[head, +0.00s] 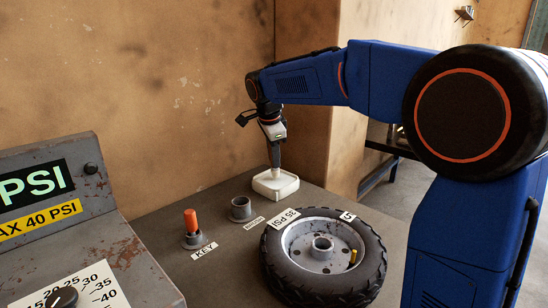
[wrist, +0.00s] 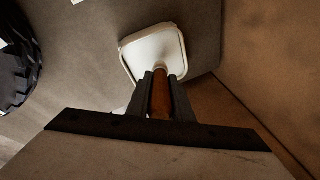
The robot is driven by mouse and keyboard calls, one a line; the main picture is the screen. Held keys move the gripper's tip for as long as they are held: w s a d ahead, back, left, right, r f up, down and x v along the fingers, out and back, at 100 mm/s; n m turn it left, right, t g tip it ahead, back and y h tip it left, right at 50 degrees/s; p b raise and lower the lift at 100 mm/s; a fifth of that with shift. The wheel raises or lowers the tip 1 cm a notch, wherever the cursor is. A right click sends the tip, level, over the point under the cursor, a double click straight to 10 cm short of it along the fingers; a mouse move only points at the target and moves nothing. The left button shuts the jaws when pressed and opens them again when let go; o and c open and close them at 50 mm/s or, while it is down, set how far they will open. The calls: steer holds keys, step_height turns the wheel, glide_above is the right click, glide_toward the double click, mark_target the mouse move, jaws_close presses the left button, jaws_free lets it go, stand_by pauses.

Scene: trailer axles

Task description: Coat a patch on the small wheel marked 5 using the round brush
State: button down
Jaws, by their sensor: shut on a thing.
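The small wheel (head: 372,262) marked 5 lies flat on the bench, with a black tyre, grey hub and a tag reading 5 (head: 347,216). Part of its tyre shows at the left edge of the wrist view (wrist: 15,75). My gripper (head: 274,155) is shut on the brush, whose brown handle (wrist: 160,95) shows between the fingers in the wrist view. The brush points down into the white square dish (head: 287,190), which also shows in the wrist view (wrist: 133,62). The bristles are hidden, so I cannot tell whether they touch the dish's contents.
An empty grey cup holder (head: 240,209) stands left of the dish. An orange-handled key (head: 191,222) stands in another holder by a KEY label (head: 204,252). A rusty PSI panel (head: 100,235) is at the left. A tan wall (head: 150,90) rises close behind the dish.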

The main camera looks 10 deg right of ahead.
steer(key=shift+f, duration=0.65)
stand_by(1.3)
steer(key=shift+r, duration=0.1)
steer(key=shift+r, duration=3.4)
